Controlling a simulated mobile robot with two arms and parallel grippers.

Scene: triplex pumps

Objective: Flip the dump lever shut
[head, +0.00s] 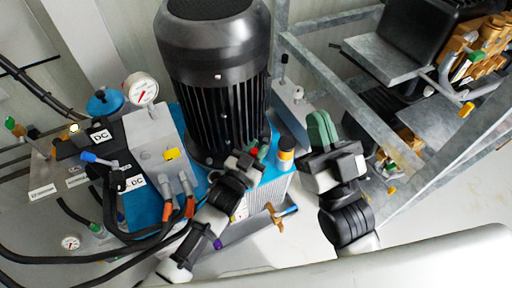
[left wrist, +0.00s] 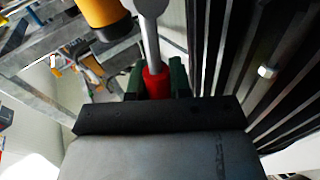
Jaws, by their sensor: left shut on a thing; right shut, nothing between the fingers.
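A lever with a red grip (left wrist: 155,84) and a grey metal shaft (left wrist: 151,40) shows in the left wrist view. My left gripper (left wrist: 157,78) is shut on the red grip, with one green finger at each side. In the head view, my left gripper (head: 254,153) is low against the front of the black motor (head: 215,90), and only a bit of red shows there. The frames do not show a label naming this lever. My right gripper (head: 322,130) is shut and empty, raised to the right of the pump unit.
An orange-topped cap (head: 286,152) stands close to the right of my left gripper; it also shows in the left wrist view (left wrist: 102,14). A blue-handled lever (head: 96,158), a pressure gauge (head: 142,89) and black hoses (head: 70,256) are at left. A metal frame (head: 345,95) stands behind my right gripper.

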